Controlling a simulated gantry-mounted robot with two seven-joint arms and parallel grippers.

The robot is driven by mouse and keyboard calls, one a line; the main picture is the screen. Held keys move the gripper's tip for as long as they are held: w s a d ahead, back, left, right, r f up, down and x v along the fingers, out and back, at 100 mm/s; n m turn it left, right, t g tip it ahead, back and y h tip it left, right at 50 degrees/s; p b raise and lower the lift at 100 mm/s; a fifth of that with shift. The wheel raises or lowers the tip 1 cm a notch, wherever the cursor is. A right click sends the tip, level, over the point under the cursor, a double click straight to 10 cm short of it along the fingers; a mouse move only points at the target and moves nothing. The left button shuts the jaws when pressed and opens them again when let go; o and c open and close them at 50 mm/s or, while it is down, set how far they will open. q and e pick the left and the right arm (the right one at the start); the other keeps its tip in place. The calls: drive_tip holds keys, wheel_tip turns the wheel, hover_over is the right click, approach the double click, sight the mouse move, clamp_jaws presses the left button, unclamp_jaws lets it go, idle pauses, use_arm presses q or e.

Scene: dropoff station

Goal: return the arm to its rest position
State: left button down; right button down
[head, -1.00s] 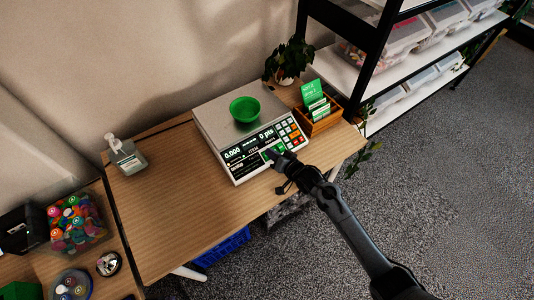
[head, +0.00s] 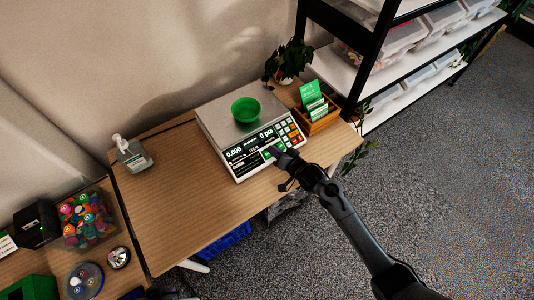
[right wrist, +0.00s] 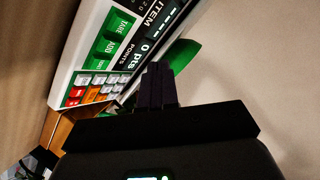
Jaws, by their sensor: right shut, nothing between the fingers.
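My right gripper (head: 276,152) is shut and empty. In the head view its fingertips are at the front edge of the scale's key panel, and my right arm runs down to the lower right. In the right wrist view the shut fingers (right wrist: 158,85) point toward the scale's panel (right wrist: 110,45). I cannot tell whether the fingertips touch the scale. The white scale (head: 206,118) stands on the wooden table, its display lit with 0.000 and 0 pts. A green bowl (head: 246,110) sits on its plate. My left gripper is not clearly seen.
A sanitizer bottle (head: 131,154) stands left on the table (head: 185,215). A wooden card box (head: 318,122) and a potted plant (head: 287,62) are beside the scale. A black shelf frame (head: 375,55) is at the right. A bin of colourful pieces (head: 86,218) is at lower left. Carpet is open at right.

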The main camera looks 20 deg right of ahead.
idle(0.3)
drive_tip(key=shift+g, duration=0.7)
drive_tip(key=s+f, duration=0.6)
drive_tip(key=f, duration=0.1)
drive_tip(key=shift+s+a, duration=0.25)
drive_tip(key=shift+s, duration=0.15)
drive_tip(key=shift+m, duration=0.3)
drive_tip(key=s, duration=0.2)
drive_tip(key=s+a+f, duration=0.1)
drive_tip(key=s, duration=0.1)
drive_tip(key=s+d+r+n+g+h, duration=0.1)
drive_tip(key=s+r+n+g, duration=0.15)
drive_tip(key=s+r, duration=0.4)
drive_tip(key=s+d+r+n+g+h+p, duration=0.1)
drive_tip(key=s+d+r+n+g+h, duration=0.2)
drive_tip(key=s, duration=0.7)
drive_tip(key=s+r+n+g, duration=0.2)
drive_tip(key=s+r+g, duration=0.1)
drive_tip(key=s+r, duration=0.4)
wheel_tip(320, 180, up, 25)
drive_tip(key=p, duration=2.5)
drive_tip(key=shift+s+f+p, duration=0.2)
drive_tip(key=shift+s+p, duration=0.05)
drive_tip(key=shift+p, duration=0.15)
